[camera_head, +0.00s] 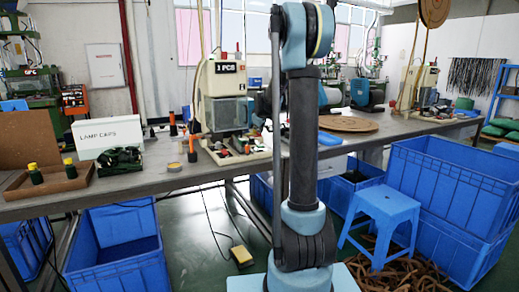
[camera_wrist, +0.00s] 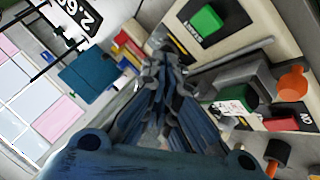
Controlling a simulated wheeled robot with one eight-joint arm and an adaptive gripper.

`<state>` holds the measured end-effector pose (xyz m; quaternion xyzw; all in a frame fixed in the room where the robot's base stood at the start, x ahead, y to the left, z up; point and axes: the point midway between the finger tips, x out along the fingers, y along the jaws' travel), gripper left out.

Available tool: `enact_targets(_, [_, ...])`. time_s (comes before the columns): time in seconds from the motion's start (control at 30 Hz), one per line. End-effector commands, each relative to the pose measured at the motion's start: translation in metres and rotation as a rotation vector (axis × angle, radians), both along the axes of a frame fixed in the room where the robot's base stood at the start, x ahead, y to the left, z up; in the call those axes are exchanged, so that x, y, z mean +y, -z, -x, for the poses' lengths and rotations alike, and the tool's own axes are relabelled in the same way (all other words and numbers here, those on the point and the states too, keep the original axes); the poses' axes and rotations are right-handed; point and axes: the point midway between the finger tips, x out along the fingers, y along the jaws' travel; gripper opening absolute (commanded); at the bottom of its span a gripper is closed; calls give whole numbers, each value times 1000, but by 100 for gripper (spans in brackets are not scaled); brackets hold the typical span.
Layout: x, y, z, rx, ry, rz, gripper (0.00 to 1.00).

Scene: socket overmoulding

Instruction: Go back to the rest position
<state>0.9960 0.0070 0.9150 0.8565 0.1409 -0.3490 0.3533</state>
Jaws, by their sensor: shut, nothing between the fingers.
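My gripper (camera_wrist: 165,62) shows in the wrist view with its dark fingers together and nothing between them. It is tilted above a machine (camera_wrist: 235,60) with a green button (camera_wrist: 206,19), a grey block and an orange knob (camera_wrist: 291,83). I cannot tell whether the fingertips touch anything. In the head view my arm stands upright in the middle and hides part of the workbench (camera_head: 150,183). My gripper cannot be made out there. The bench machine marked "1 PCS" (camera_head: 225,95) stands just left of my arm.
A "LAMP CAPS" sign (camera_head: 108,134), a tray of dark parts (camera_head: 120,160) and a wooden tray with two bottles (camera_head: 48,183) are on the bench's left. A blue stool (camera_head: 382,215) and large blue crates (camera_head: 450,190) stand at right. A yellow pedal (camera_head: 241,256) lies on the floor.

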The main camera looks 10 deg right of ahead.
Motion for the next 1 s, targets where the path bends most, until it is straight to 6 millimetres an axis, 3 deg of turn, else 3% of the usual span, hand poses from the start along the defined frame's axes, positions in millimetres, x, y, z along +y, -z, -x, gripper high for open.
enact_targets(0.23, [0, 0, 3, 3, 2, -2, 0])
enact_targets(0.37, [-1, -3, 23, 21, 18, -19, 0])
enact_targets(0.67, [-3, -6, 122, 119, 113, -101, 0])
enact_targets(1.0, [-5, 7, 240, 236, 237, -188, 0])
